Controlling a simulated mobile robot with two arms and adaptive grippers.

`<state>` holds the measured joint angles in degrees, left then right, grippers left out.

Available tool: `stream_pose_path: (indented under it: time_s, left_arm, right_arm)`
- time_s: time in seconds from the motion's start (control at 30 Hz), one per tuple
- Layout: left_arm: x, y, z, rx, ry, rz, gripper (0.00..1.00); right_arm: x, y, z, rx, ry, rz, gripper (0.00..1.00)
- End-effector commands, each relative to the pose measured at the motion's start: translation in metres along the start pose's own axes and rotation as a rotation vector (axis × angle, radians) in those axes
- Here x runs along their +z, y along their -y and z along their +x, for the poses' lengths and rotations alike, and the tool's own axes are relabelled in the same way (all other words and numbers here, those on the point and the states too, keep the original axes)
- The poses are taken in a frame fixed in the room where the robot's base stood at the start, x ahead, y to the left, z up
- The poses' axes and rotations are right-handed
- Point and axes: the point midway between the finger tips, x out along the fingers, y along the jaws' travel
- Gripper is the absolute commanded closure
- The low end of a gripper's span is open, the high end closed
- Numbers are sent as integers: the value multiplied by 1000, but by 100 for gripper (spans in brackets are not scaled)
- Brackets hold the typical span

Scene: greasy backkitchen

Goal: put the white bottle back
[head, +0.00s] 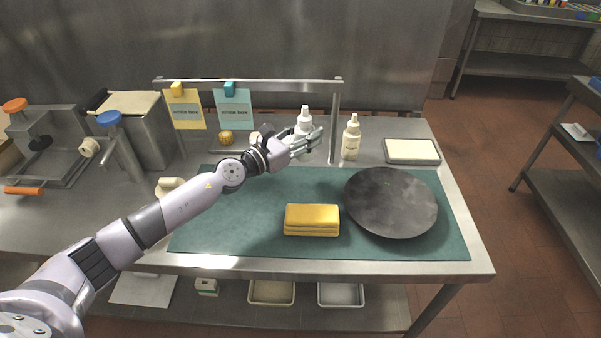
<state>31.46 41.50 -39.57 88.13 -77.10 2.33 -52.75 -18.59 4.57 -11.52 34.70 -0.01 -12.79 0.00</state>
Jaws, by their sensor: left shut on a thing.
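The white bottle (304,122) stands upright near the back of the steel table, just left of the rail's right post. My left gripper (315,138) reaches in from the left and is shut on the white bottle. The gripper covers the bottle's lower part, so I cannot tell whether its base touches the table. A cream bottle (351,140) with a label stands upright to the right of the post, apart from the gripper. My right gripper is not in view.
A green mat (262,188) holds a folded yellow cloth (312,220) and a round dark plate (391,203). A pale rectangular tray (411,151) lies at the back right. A rail (250,81) with two clipped notes crosses the back. Metal equipment (45,150) fills the left.

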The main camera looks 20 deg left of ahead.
Motion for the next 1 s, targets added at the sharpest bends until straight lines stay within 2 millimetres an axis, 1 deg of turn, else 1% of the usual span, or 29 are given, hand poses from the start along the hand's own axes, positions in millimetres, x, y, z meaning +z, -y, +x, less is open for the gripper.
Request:
stream_pose_path:
  time_s: [0.03,0.1,0.2,0.27,0.37,0.53,0.6,0.67,0.83,0.97,1.0]
  left_arm:
    - [-20,1,0,-1,1,-5,94]
    - [-31,1,0,0,1,-4,94]
    - [-40,1,1,-1,2,-3,94]
    - [-42,0,0,-1,2,-3,94]
    - [-48,1,0,-2,1,-3,94]
    - [-75,1,0,-2,1,-6,94]
    - [-80,1,1,-2,2,-4,94]
    - [-79,0,0,-1,3,-2,94]
    - [-77,0,0,-2,2,0,94]
    - [-82,1,0,-2,2,-1,94]
    - [-82,1,0,-3,0,-1,59]
  right_arm:
    - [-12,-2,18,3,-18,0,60]
    - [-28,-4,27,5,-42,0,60]
    - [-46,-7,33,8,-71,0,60]
    - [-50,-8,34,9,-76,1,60]
    - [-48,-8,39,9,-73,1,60]
    - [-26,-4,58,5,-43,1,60]
    - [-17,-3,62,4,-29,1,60]
    - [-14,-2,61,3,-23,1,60]
    - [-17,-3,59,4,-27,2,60]
    - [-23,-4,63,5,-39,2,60]
    - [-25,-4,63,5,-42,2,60]
